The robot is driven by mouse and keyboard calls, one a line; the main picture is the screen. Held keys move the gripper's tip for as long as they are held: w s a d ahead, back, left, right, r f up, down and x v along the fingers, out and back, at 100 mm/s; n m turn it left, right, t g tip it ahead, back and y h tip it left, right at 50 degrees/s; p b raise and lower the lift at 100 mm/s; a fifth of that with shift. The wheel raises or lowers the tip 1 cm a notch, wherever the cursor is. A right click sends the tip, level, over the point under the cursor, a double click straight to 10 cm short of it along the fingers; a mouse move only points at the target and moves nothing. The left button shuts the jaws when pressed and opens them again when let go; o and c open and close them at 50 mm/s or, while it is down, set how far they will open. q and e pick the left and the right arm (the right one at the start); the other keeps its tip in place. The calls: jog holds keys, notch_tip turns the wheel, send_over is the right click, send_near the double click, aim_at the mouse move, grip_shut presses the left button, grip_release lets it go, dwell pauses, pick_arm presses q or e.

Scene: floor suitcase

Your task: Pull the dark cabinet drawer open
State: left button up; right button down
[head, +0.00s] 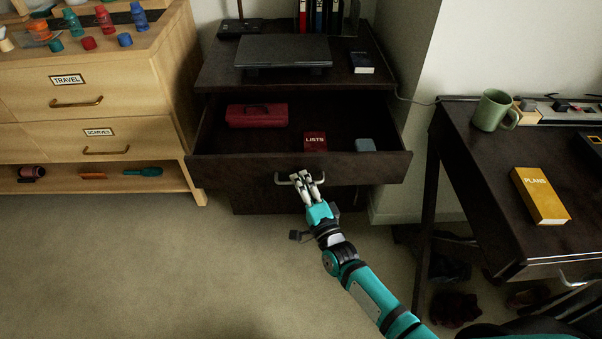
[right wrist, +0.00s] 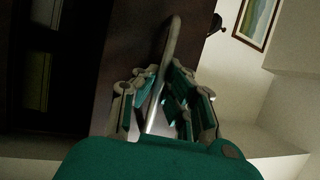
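The dark cabinet's drawer (head: 245,168) is pulled well out, and its inside shows from above. Its pale metal handle (head: 284,182) is on the front panel; it also shows in the right wrist view (right wrist: 174,42) as a curved bar. My right gripper (head: 303,180) is at the handle, with its fingers on both sides of the bar, and looks closed on it. In the right wrist view the gripper (right wrist: 160,95) has the bar running between its fingers. The exact contact is dim. My left gripper is not in view.
In the drawer lie a red case (head: 257,116), a red LISTS book (head: 315,141) and a small grey item (head: 365,145). A laptop (head: 283,50) sits on the cabinet top. A wooden dresser (head: 100,100) stands left, a dark desk (head: 500,200) right. Floor in front is clear.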

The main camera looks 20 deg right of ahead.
jog(key=shift+s+f, duration=0.15)
jog(key=shift+f, duration=0.05)
jog(key=c, duration=1.7)
grip_release()
jog(key=shift+r, duration=0.1)
jog(key=v, duration=1.2)
